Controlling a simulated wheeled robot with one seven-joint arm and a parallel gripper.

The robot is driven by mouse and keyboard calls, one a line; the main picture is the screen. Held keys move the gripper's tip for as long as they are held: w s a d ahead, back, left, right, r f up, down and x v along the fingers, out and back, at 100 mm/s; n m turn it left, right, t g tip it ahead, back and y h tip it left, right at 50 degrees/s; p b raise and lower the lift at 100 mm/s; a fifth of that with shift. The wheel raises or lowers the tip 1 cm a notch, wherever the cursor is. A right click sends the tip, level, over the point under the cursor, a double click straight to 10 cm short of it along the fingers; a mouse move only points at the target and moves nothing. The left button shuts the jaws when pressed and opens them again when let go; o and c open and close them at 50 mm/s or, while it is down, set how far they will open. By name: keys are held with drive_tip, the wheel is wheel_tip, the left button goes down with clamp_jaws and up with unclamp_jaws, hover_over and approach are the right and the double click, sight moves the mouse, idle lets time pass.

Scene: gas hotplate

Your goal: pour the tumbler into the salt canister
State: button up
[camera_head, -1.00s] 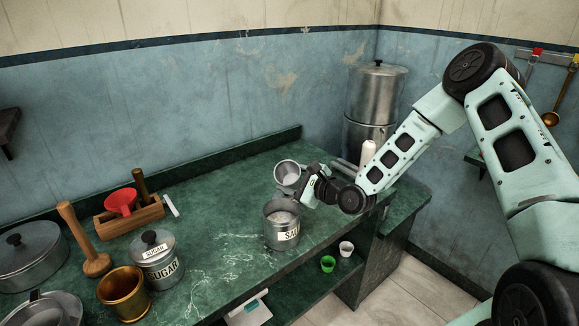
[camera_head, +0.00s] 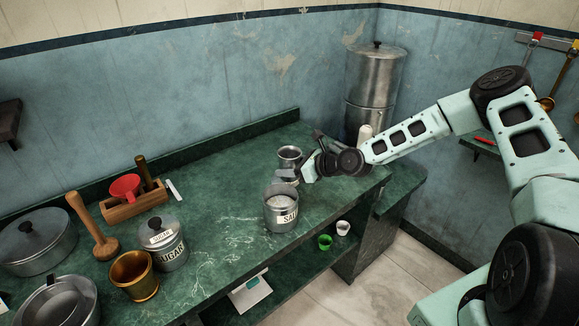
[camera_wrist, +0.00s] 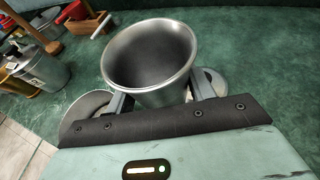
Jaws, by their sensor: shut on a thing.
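The metal tumbler (camera_head: 290,155) is held about upright, behind the salt canister and a little right of it. In the wrist view the tumbler (camera_wrist: 150,92) shows its wide mouth and a dark inside, with no contents that I can make out. My gripper (camera_head: 299,166) is shut on the tumbler from the right. The salt canister (camera_head: 281,218) stands upright and open on the green counter, with pale contents inside and a SALT label on its front. The tumbler is apart from the canister's mouth.
Left on the counter (camera_head: 226,215) stand the lidded sugar canister (camera_head: 172,249), a brass mortar (camera_head: 134,278), a wooden masher (camera_head: 97,235), a wooden box (camera_head: 135,203) with a red funnel, and pots. A tall metal urn (camera_head: 376,80) stands behind my arm. White marks streak the counter's middle.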

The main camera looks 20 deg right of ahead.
sight(298, 155)
drive_tip(key=shift+r+p, duration=1.45)
drive_tip(key=shift+r, duration=0.6)
drive_tip(key=shift+f, duration=0.1)
